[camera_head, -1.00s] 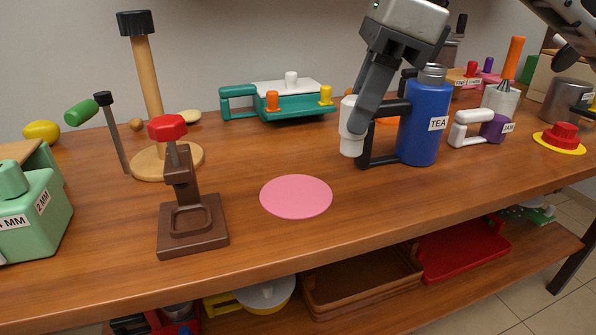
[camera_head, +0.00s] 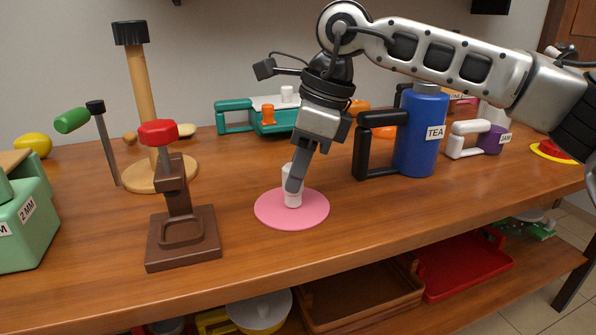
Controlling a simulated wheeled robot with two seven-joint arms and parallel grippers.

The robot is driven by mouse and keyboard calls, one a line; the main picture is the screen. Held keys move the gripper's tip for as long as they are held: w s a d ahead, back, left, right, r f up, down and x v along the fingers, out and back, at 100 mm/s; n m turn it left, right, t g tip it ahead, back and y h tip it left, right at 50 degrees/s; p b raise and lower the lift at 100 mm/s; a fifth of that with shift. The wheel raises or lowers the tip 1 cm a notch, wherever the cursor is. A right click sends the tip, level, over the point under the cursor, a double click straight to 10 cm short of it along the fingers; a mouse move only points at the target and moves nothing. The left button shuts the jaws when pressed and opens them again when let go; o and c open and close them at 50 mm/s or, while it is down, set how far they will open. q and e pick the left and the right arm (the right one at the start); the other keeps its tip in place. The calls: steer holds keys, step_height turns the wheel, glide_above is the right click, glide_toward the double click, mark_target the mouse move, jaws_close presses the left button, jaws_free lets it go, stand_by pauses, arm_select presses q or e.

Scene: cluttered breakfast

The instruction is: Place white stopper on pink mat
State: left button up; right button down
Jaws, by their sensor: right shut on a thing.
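The white stopper (camera_head: 293,198) is upright over the middle of the round pink mat (camera_head: 265,212). Its lower end appears to touch the mat. My right gripper (camera_head: 294,182) is shut on the stopper's upper part, and its finger hides some of it. My right arm comes in from the right, above the table. My left gripper is not in view.
A blue TEA flask (camera_head: 424,140) with a black handle stands right of the mat. A brown press with a red knob (camera_head: 158,133) stands left. A teal box (camera_head: 233,117) is behind. The table's front edge is bare.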

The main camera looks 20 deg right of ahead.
steer(key=shift+r, duration=0.1)
steer(key=shift+f, duration=0.3)
steer(key=c, duration=1.1)
jaws_free()
steer(key=shift+r, duration=0.1)
steer(key=shift+c, duration=0.2)
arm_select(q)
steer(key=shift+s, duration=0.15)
arm_select(e)
steer(key=shift+r, duration=0.6)
arm_select(q)
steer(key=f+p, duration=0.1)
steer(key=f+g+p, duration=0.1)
steer(key=p, duration=0.1)
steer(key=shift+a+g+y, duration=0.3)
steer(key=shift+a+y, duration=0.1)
arm_select(e)
steer(key=v, duration=1.1)
steer(key=shift+s+d+r, duration=0.1)
steer(key=shift+s, duration=0.05)
